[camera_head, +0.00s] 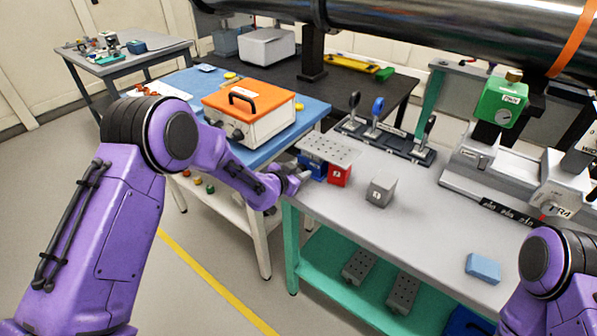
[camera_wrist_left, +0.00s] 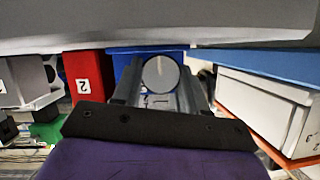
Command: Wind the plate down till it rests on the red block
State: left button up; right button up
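The perforated grey plate (camera_head: 330,148) sits level on top of a blue jack (camera_head: 313,165) at the bench's left end. The red block (camera_head: 339,175) stands under the plate's right part; whether they touch cannot be told. In the wrist view, which looks upside down, the red block (camera_wrist_left: 88,77) shows a "2" beside the blue jack body (camera_wrist_left: 125,60). My left gripper (camera_head: 300,174) is at the jack's near-left side. In the wrist view its fingers (camera_wrist_left: 160,85) lie against both sides of a round grey knob (camera_wrist_left: 160,73) with a white mark. My right gripper is out of view.
A grey block (camera_head: 381,189) stands right of the red block. A blue sponge-like block (camera_head: 482,268) lies further right on the grey bench (camera_head: 430,232). A black lever rack (camera_head: 385,138) is behind the plate. An orange-lidded box (camera_head: 250,108) stands on the blue table.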

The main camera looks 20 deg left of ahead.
pick_arm(q)
jog(key=shift+a+n+g+h, duration=0.1)
jog(key=shift+n+g+h, duration=0.2)
jog(key=shift+n+h, duration=0.6)
jog(key=o, duration=1.1)
jog(key=shift+c, duration=0.2)
jog(key=v, duration=1)
jog(key=shift+s+r+b, duration=0.2)
jog(key=shift+b, duration=0.2)
